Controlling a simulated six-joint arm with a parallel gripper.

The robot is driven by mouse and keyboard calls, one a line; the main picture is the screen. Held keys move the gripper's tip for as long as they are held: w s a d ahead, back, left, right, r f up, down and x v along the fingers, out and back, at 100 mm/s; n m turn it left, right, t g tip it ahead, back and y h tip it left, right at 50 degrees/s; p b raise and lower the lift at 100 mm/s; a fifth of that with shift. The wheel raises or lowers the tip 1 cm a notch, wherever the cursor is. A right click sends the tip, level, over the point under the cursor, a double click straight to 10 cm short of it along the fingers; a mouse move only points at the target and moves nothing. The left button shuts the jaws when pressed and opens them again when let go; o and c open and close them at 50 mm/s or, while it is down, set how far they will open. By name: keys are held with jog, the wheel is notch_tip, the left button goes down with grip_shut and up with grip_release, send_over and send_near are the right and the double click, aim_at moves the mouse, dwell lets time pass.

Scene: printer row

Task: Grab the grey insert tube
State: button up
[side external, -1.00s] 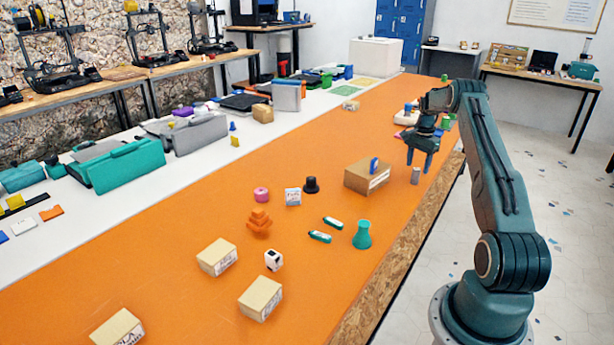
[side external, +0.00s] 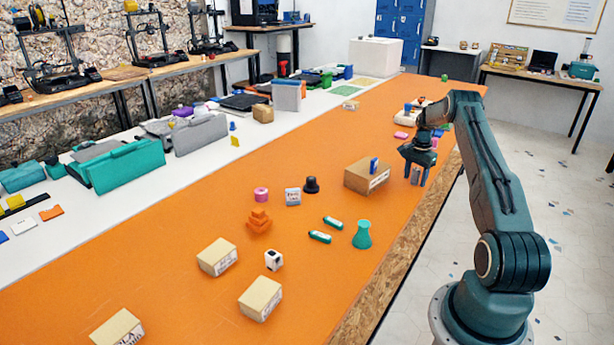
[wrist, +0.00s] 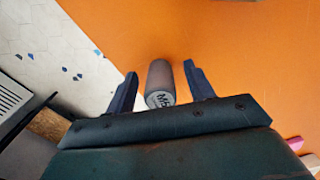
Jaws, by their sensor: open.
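The grey insert tube (side external: 416,175) stands on the orange table near its right edge, just right of a cardboard box. In the wrist view the tube (wrist: 161,84) lies between the two fingers, with lettering on its end face and a visible gap on each side. My gripper (side external: 415,182) is open and lowered around the tube, pointing down. In the wrist view the open gripper (wrist: 160,90) has one finger left and one finger right of the tube. The tube's lower part is partly hidden by the fingers in the side view.
The cardboard box (side external: 367,177) with a blue item (side external: 374,166) on top stands close to the left of my gripper. The table edge (side external: 425,213) is close on the right. Orange surface beyond the tube is clear in the wrist view.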

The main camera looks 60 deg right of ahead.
aim_at(417, 169)
jog(key=c, duration=1.1)
jog(key=shift+r, duration=0.1)
notch_tip(417, 169, up, 20)
jog(key=shift+f, duration=0.1)
dwell(0.5)
